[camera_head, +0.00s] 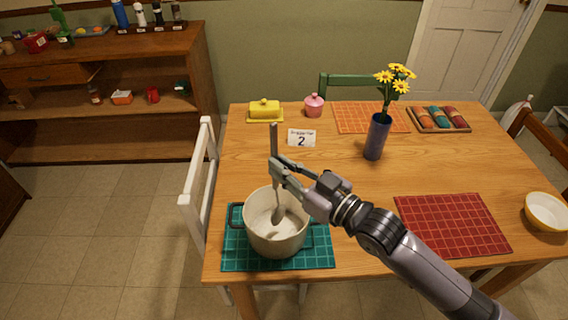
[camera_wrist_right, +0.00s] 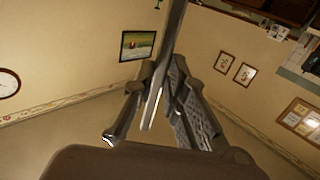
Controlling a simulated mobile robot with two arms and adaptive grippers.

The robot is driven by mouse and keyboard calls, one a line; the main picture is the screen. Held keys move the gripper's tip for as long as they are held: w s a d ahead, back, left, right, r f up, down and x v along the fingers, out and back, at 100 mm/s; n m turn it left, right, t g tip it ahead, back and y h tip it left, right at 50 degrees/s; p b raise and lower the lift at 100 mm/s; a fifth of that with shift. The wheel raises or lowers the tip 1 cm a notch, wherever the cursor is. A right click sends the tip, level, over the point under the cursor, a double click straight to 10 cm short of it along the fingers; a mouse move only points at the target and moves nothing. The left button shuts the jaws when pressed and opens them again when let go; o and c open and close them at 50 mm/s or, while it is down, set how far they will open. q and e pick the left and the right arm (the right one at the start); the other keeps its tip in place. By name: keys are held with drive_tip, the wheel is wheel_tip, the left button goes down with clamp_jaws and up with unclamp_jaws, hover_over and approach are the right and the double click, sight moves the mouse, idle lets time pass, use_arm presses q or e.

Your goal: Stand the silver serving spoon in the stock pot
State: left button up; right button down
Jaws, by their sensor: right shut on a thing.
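The cream stock pot (camera_head: 262,236) stands on a teal placemat at the table's near left. The silver serving spoon (camera_head: 274,140) is upright, its handle up and its bowl down inside the pot's opening. I cannot tell whether the bowl touches the pot's floor. My right gripper (camera_head: 279,170) is above the pot's rim and shut on the spoon's handle. In the right wrist view, the spoon's handle (camera_wrist_right: 172,30) runs up between the fingers of the right gripper (camera_wrist_right: 160,95). My left gripper is not in view.
The teal placemat (camera_head: 240,262) lies under the pot. A blue vase (camera_head: 376,138) with yellow flowers stands at mid-table. A numbered card (camera_head: 301,138), yellow butter dish (camera_head: 264,112) and pink jar (camera_head: 314,106) are behind the pot. A red placemat (camera_head: 452,224) and bowl (camera_head: 546,212) are at right.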

drive_tip(key=c, duration=1.5)
unclamp_jaws()
drive_tip(key=shift+c, duration=0.2)
drive_tip(key=shift+f, duration=0.1)
drive_tip(key=v, duration=1.2)
